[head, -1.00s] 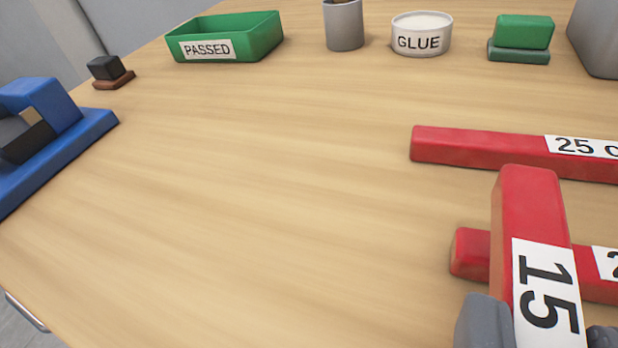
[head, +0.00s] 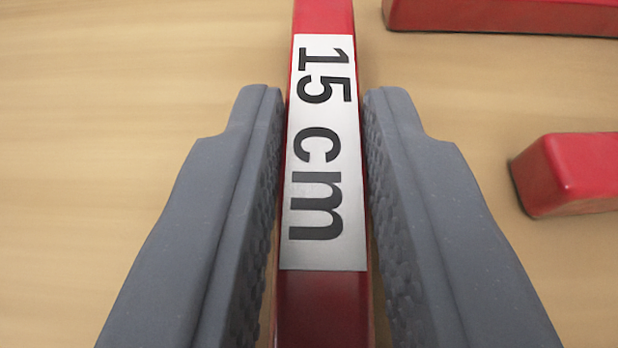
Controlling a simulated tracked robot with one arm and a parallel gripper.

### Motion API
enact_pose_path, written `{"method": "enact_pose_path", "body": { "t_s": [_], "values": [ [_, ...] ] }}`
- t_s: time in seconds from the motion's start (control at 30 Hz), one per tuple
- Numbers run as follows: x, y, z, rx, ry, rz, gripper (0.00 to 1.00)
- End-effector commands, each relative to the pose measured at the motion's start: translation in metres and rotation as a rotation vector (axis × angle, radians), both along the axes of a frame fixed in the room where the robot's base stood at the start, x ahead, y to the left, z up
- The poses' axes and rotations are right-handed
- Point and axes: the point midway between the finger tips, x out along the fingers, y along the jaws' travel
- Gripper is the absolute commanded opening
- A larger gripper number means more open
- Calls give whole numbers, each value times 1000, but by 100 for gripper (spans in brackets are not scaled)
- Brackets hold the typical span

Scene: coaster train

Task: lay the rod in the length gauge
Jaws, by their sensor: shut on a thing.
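A red rod (head: 322,310) with a white "15 cm" label runs lengthwise up the middle of the view, its far end cut off by the top edge. My gripper (head: 321,105) has its two grey fingers on either side of the rod and is shut on it around the label. The rod's near end is hidden below the frame, and I cannot tell how high it is above the table. The length gauge does not show in this view.
Two more red bars lie on the wooden table (head: 120,100) to the right: one at the top right (head: 500,15), one at the right edge (head: 575,172). The table left of my gripper is clear.

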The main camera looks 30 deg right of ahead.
Motion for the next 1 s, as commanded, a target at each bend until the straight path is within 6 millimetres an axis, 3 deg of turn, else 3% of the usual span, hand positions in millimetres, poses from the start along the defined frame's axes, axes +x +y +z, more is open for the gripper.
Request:
{"method": "enact_pose_path", "body": {
  "t_s": [0.37,0.4,0.43,0.47,0.8,1.0],
  "values": [
    [0,1,-5,-1,-1,2,0],
    [0,1,-4,-1,-1,2,31],
    [0,1,-4,-1,-1,2,39],
    [0,1,-4,-1,-1,2,41],
    [0,2,-1,0,-1,2,41],
    [-16,13,6,2,1,4,41]
  ]
}}
